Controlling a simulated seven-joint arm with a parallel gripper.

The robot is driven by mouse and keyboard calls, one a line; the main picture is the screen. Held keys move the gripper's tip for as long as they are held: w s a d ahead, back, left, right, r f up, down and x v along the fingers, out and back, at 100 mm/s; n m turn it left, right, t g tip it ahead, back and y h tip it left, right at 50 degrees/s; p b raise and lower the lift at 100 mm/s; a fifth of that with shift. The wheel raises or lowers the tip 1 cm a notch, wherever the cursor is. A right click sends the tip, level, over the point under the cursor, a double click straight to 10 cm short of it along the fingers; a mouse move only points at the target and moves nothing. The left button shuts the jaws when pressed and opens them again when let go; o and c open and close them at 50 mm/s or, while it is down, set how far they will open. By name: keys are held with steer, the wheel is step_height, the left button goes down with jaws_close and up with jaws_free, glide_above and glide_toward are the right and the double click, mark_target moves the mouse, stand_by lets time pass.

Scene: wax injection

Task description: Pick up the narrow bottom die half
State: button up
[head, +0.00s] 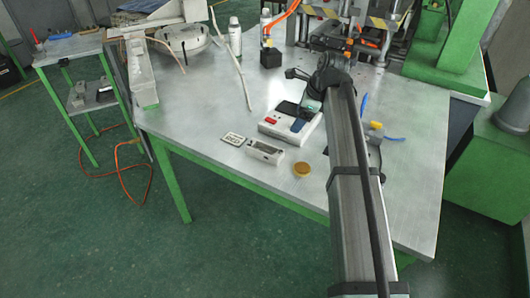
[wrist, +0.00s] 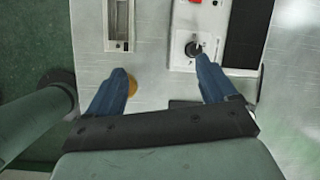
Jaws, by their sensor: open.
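A small pale grey block with a dark rectangular recess (head: 265,152) lies near the front of the metal table. It also shows at the top of the wrist view (wrist: 119,45), beyond my left fingertip. I cannot tell for sure whether it is the narrow bottom die half. A small flat pale piece with dark marks (head: 232,139) lies just left of it. My gripper (wrist: 162,65) is open, with two blue fingers apart and nothing between them. It is above the table, between the block and a white device with a knob (wrist: 180,55). My arm hides part of the table.
The white device with a red button (head: 268,128) stands close behind the block. A round yellow-brown disc (head: 301,169) lies to its right. The press (head: 350,30) stands at the back. A side table (head: 65,48) at the left has grey metal pieces (head: 90,94) on its lower shelf.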

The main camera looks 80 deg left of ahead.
steer(key=s+a+r+m+t+h, duration=0.1)
steer(key=s+r+m+t+h, duration=0.2)
steer(key=s, duration=0.7)
glide_above(265, 147)
steer(key=d, duration=0.2)
step_height(265, 147, down, 9)
steer(key=shift+a, duration=0.1)
steer(key=shift+s+f, duration=0.15)
steer(key=shift+f, duration=1.15)
steer(key=shift+s+f, duration=0.1)
steer(key=shift+f, duration=1.2)
steer(key=shift+f, duration=0.25)
steer(key=c, duration=1.5)
